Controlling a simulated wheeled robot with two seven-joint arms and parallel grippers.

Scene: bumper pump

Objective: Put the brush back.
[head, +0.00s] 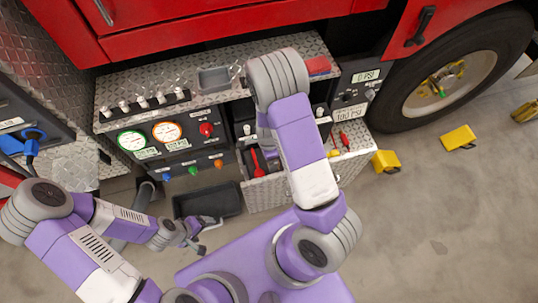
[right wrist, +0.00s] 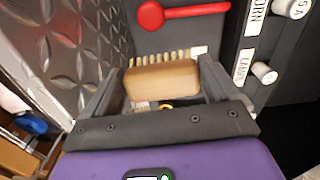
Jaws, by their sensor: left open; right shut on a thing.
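The brush (right wrist: 163,80) has a pale wooden block and a row of light bristles along its far edge in the right wrist view. My right gripper (right wrist: 160,92) is shut on it, with one finger at each end of the block. A red round-ended tool (right wrist: 180,13) lies just beyond the bristles against a dark surface. In the head view my right arm hides the brush and the right gripper, over the pump panel's open drawer (head: 262,200). My left gripper (head: 203,236) is open and empty, low at the left near a dark tray.
The dark tray (head: 208,203) is below the gauges (head: 166,132). A small grey bin (head: 214,79) and a red block (head: 318,66) are on the bumper top. Yellow chocks (head: 386,161) lie by the wheel (head: 452,80). The floor at right is mostly clear.

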